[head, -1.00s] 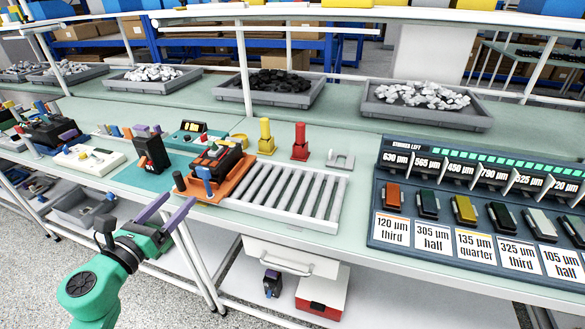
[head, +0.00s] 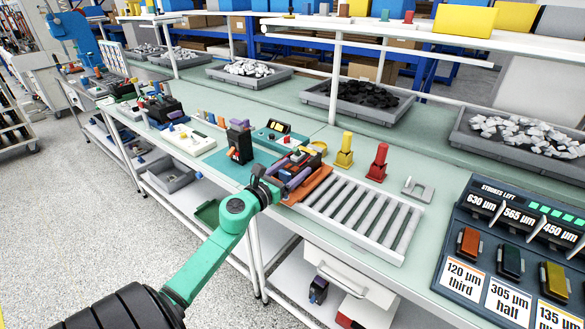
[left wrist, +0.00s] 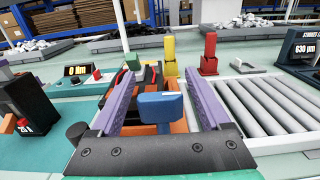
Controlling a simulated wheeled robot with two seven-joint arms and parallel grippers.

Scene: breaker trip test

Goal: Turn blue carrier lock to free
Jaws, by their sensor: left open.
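My left gripper (head: 293,176) is open over the orange carrier (head: 318,188) at the left end of the roller track. In the left wrist view, its two purple fingers (left wrist: 160,90) stand on either side of the blue carrier lock (left wrist: 161,107), with a gap on each side. The lock has a blue block-shaped head and sits upright in front of the black breaker on the orange carrier (left wrist: 180,127). In the head view my gripper covers the lock. My right gripper is not in view.
The roller track (head: 362,215) runs right from the carrier. A yellow post (head: 344,152) and a red post (head: 377,163) stand behind it. A black breaker unit (head: 239,143) stands left of the gripper. A labelled rack (head: 450,262) is at the right.

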